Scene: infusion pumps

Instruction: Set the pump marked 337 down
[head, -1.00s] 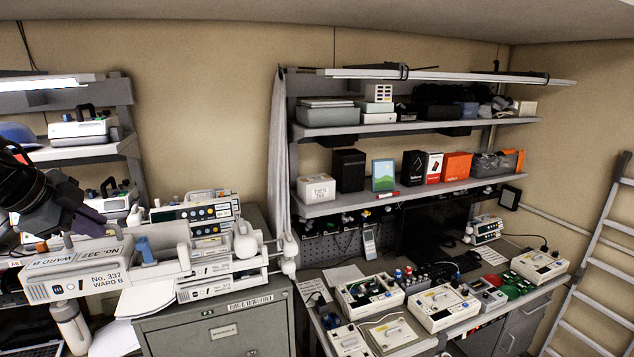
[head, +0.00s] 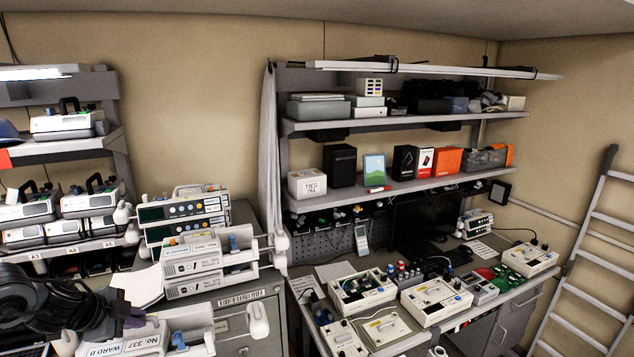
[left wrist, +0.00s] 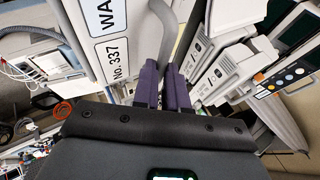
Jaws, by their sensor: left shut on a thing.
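The pump marked 337 (head: 150,344) is a white unit with "No. 337" and "WARD B" labels, low at the left of the head view and cut off by its bottom edge. My left gripper (head: 128,316) is above it. In the left wrist view the purple fingers (left wrist: 164,88) are shut on the grey handle of the pump (left wrist: 108,35). The pump's underside is hidden, and I see no contact with a surface beneath it. My right gripper is not in view.
Several other pumps (head: 190,262) are stacked on the grey cabinet (head: 262,322) just behind the held pump. Left shelves (head: 75,146) hold more pumps. The right-hand workbench (head: 405,347) is crowded with devices. A ladder (head: 590,235) stands at the far right.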

